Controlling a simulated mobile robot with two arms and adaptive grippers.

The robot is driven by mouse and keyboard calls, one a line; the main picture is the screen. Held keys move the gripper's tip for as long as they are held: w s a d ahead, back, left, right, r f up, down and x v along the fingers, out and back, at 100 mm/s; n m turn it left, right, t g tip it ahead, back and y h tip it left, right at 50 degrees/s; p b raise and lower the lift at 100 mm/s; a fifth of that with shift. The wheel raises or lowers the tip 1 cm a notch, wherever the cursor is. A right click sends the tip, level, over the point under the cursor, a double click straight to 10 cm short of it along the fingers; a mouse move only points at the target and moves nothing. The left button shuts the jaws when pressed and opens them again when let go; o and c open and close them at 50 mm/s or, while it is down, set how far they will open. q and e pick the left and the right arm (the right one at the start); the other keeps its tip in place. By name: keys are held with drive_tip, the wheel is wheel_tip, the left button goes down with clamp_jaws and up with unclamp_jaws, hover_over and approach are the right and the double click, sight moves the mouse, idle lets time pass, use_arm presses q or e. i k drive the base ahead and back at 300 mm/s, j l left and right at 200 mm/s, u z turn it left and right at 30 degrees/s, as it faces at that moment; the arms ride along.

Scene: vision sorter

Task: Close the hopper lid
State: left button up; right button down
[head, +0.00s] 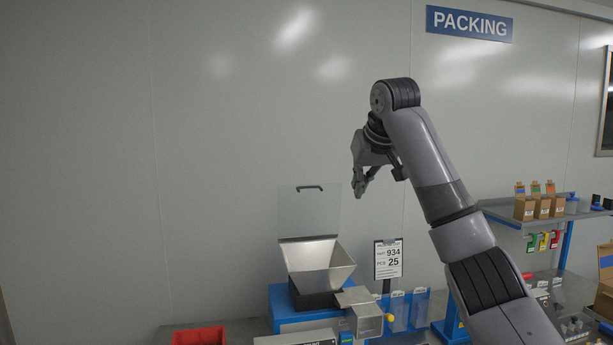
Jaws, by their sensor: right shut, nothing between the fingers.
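The hopper (318,264) is an open metal funnel on a dark base atop a blue machine. Its lid (310,212) is a clear panel standing upright at the hopper's back edge, with a dark handle (310,188) at the top. The lid is open. My right gripper (359,191) is raised to the right of the lid, near the handle's height, and points down. It is shut and empty, and it looks apart from the lid. My left gripper is not in the view.
A sign with "934" and "25" (388,260) stands right of the hopper. A metal chute (364,318) and blue bins (409,311) sit below it. A red bin (200,336) is at lower left. A shelf with cartons (541,207) is at right. Space left of the lid is clear.

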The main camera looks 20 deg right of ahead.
sight(320, 236)
drive_tip(key=i+l, duration=0.15)
drive_tip(key=i, duration=0.3)
drive_tip(key=i+l, duration=0.15)
drive_tip(key=i, duration=0.25)
drive_tip(key=i+l, duration=0.2)
drive_tip(key=i, duration=0.25)
drive_tip(key=i+l, duration=0.15)
drive_tip(key=i, duration=0.25)
